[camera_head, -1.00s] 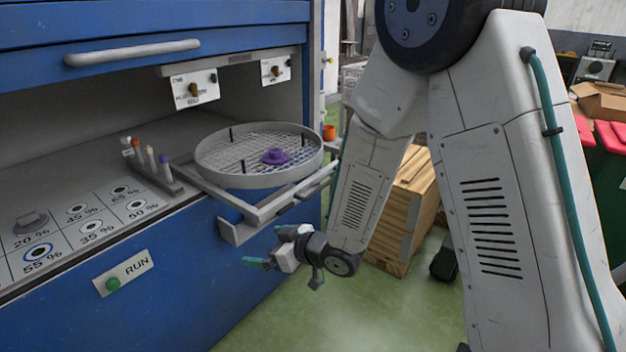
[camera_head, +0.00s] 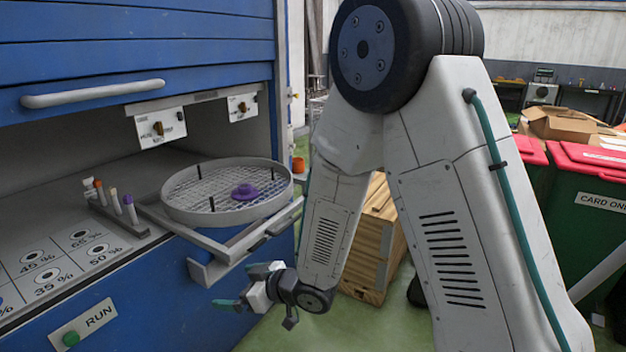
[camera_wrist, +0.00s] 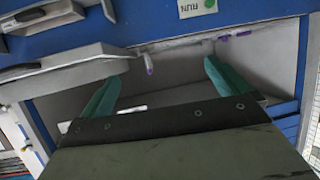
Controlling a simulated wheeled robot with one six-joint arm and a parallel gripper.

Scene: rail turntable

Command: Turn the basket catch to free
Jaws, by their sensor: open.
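The round grey mesh basket (camera_head: 171,206) sits on a grey rail frame (camera_head: 213,270) that juts from the blue cabinet. A purple knob-like piece (camera_head: 245,192) stands inside the basket, with dark upright pins around it. I cannot tell which part is the catch or how it is turned. My gripper (camera_head: 240,288) hangs below and in front of the frame, apart from the basket. Its teal fingers are spread and empty; they also show in the wrist view (camera_wrist: 160,82), with a gap between them. No basket is clearly recognisable in the wrist view.
Small panels with knobs (camera_head: 160,128) hang under the cabinet hood; their lettering is unreadable. A rack of tubes (camera_head: 118,215) stands left of the basket. A RUN panel (camera_head: 83,331) with a green button is on the cabinet front. A wooden crate (camera_head: 370,250) stands behind my arm.

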